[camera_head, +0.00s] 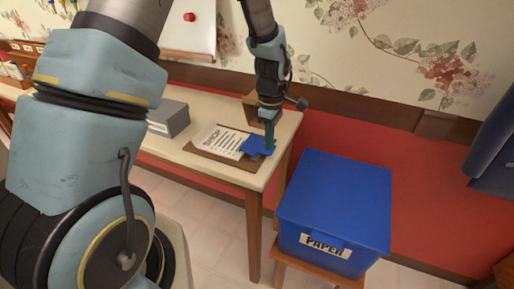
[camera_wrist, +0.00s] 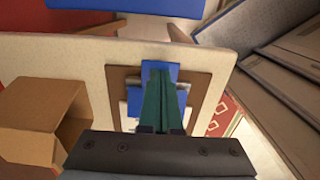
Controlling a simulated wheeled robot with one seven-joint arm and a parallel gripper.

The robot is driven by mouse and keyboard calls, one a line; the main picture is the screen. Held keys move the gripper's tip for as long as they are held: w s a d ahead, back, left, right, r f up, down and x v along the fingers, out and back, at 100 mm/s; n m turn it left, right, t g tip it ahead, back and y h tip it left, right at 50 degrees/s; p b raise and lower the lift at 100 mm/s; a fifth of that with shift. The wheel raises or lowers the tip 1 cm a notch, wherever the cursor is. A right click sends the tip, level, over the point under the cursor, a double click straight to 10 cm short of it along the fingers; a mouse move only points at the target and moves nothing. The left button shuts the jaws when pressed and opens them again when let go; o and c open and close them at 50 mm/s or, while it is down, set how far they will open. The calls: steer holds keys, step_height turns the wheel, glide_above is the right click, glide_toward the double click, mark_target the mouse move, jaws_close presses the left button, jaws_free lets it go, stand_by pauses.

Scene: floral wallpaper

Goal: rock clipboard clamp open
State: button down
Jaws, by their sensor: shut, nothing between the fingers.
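The clipboard (camera_head: 229,161) is a brown board lying flat on the light table. It holds a printed white sheet (camera_head: 222,141), and a blue clamp (camera_head: 257,146) sits at its right end. In the wrist view the brown board (camera_wrist: 200,87) and the blue clamp (camera_wrist: 161,67) are partly hidden by my fingers. My gripper (camera_head: 269,146) points down over the clamp, with its green fingers closed together and empty. In the wrist view the fingertips (camera_wrist: 160,76) overlap the blue clamp. I cannot tell whether they touch it.
A grey box (camera_head: 168,119) stands on the table left of the clipboard. An open cardboard box (camera_wrist: 40,118) is close to my gripper. A blue bin labelled PAPER (camera_head: 335,205) stands on a wooden stool right of the table. The wall is behind the table.

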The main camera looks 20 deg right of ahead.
step_height(320, 180, up, 7)
steer(key=p, duration=0.4)
steer(key=shift+p, duration=0.35)
steer(key=w+a+r+m, duration=0.1)
steer(key=a+r+m, duration=0.25)
steer(key=a, duration=0.55)
steer(key=w+a+r+m, duration=0.15)
steer(key=a+r, duration=0.25)
steer(key=a, duration=0.4)
steer(key=s+a+r+m, duration=0.1)
steer(key=s+a+m, duration=0.1)
steer(key=a, duration=0.4)
steer(key=s+a+r+m+t, duration=0.1)
steer(key=s+a+r+m, duration=0.1)
steer(key=a, duration=0.5)
steer(key=shift+s+m+t, duration=0.3)
steer(key=shift+s+m, duration=0.5)
steer(key=shift+s, duration=0.45)
